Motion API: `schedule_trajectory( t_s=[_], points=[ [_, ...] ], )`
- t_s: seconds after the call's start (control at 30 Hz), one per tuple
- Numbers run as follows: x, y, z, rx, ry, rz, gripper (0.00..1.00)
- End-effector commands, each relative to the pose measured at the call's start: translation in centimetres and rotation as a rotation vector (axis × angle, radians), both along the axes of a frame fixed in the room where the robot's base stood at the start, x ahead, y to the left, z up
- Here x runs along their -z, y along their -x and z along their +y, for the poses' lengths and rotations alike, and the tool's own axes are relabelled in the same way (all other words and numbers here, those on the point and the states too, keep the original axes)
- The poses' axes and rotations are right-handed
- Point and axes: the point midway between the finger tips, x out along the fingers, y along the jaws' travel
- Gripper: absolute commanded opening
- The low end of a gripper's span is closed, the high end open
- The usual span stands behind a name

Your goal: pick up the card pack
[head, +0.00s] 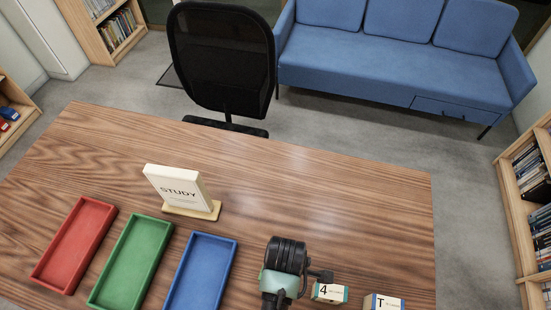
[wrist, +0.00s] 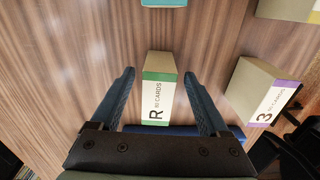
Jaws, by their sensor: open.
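Several card packs are in view. In the wrist view, a box-shaped card pack marked R (wrist: 159,64), with a white label and green stripe, shows between the fingertips of my gripper (wrist: 159,75). The gripper is open, with a gap on each side of the pack; how far below the fingers it is, I cannot tell. A pack marked 3 (wrist: 252,82), with a purple stripe, lies to the right. In the head view, a teal-edged pack marked 4 (head: 329,292) and a blue-edged pack marked T (head: 384,302) sit right of my arm. My fingers are hidden there.
Red (head: 74,245), green (head: 131,262) and blue (head: 201,271) trays stand at the left on the wooden table (head: 330,205). A STUDY sign (head: 180,190) stands behind them. An office chair (head: 222,60) is beyond the table. The table's back right is clear.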

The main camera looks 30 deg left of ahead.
Motion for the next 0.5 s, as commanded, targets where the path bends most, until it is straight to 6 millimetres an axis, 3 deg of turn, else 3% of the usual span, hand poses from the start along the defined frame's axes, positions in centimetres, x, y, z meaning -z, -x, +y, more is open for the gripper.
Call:
schedule_trajectory(
  t_s=[0.2, 0.47, 0.5],
  points=[
    [2.6, 0.0, 0.1, 0.0, 0.0, 0.0, 0.79],
    [2.7, -0.1, 0.1, 0.0, 0.0, -0.002, 0.79],
    [2.7, -0.1, 0.1, 0.0, 0.0, -0.002, 0.72]
  ],
)
